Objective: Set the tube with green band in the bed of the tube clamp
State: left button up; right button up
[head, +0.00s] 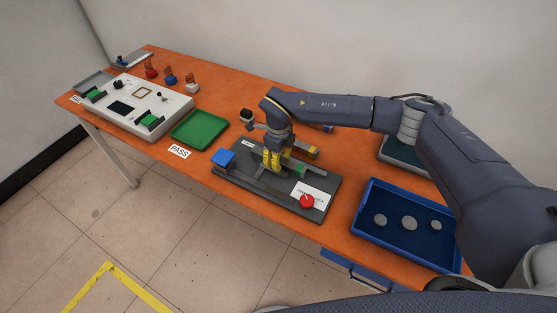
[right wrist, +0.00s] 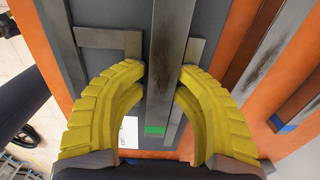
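The tube with green band (right wrist: 168,60) runs as a long grey bar between the fingers in the right wrist view, with its green band (right wrist: 155,131) near the lower end. The band also shows in the head view (head: 300,171). My right gripper (head: 271,162) points down over the dark grey board. Its yellow fingertips (right wrist: 163,72) lie close on both sides of the tube and appear shut on it. Grey brackets, perhaps of the tube clamp (right wrist: 100,38), show beyond the fingers. The fingers hide much of the clamp bed. My left gripper is out of view.
The board (head: 235,177) carries a blue block (head: 223,158), a red button (head: 307,201) and a white label. A blue tray (head: 372,244) with grey discs stands right. A green tray (head: 199,131) and a white control panel (head: 166,108) stand left.

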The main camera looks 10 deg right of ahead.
notch_tip(320, 180, up, 13)
jog(key=shift+f, duration=0.15)
dwell(0.4)
